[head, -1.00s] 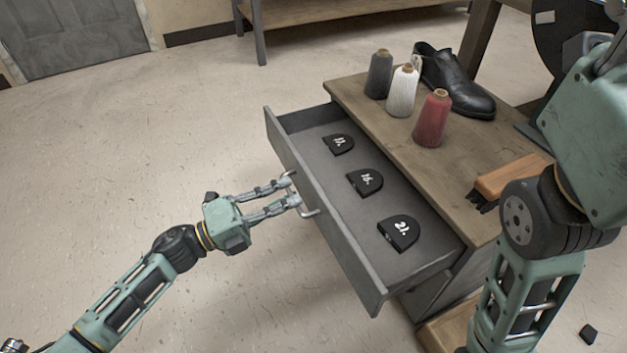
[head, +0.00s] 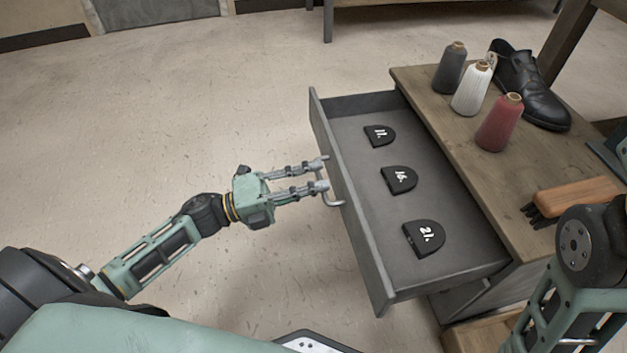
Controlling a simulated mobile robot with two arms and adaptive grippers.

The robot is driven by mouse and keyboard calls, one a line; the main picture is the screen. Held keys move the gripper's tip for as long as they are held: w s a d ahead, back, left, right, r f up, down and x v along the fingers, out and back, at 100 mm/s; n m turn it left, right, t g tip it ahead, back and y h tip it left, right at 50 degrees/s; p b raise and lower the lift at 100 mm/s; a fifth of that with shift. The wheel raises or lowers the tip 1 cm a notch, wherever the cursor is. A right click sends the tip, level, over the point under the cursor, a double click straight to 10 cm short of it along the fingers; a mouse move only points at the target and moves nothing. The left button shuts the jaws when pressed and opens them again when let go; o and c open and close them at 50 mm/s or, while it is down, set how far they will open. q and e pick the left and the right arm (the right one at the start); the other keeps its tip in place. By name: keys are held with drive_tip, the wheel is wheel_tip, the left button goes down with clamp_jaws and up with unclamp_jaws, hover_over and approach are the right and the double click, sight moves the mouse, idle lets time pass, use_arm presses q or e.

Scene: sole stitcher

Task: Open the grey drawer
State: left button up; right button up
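The grey drawer (head: 455,235) stands pulled well out of the wooden-topped cabinet (head: 440,105), its inside showing. Three black numbered pieces lie in it: the 11 piece (head: 387,140), the 16 piece (head: 387,180) and the 21 piece (head: 413,246). A metal bar handle (head: 334,202) is on the drawer's front face. My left gripper (head: 321,175) is at this handle, its two fingers apart with a gap between them. The fingertips overlap the bar; exact contact is hard to tell. My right arm shows at the lower right, its gripper out of view.
On the cabinet top stand a dark spool (head: 450,72), a white spool (head: 472,92), a red spool (head: 497,128), a black shoe (head: 532,95) and a wooden-backed brush (head: 575,197). The floor (head: 200,110) left of the drawer is clear.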

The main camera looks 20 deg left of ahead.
use_arm(q)
drive_tip(key=shift+o, duration=0.3)
drive_tip(key=shift+r, duration=0.1)
drive_tip(key=v, duration=1.2)
